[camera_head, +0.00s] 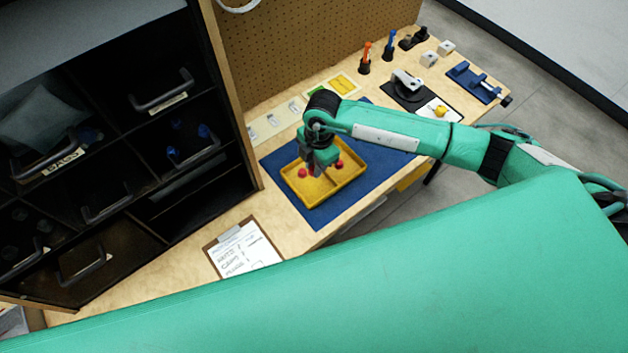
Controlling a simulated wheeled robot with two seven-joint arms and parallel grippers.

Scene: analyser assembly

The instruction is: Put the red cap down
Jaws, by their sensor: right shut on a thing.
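My right gripper (318,168) points down over the yellow tray (351,178) on the blue mat (385,138). It is shut on a red cap, though its dark fingers and wrist hide most of the grip. One red piece (302,173) shows just left of the fingers, low over or in the tray. Another red piece (339,164) shows to their right. I cannot tell from this view which red piece is in the fingers, or whether it touches the tray floor. My left gripper is out of view.
A clipboard (246,254) lies at the bench's near edge. A dark cabinet with handled drawers (107,204) stands left. Behind are a yellow-framed card (344,84), a black-and-white device (407,85) and a blue fixture (474,82). Bare mat surrounds the tray.

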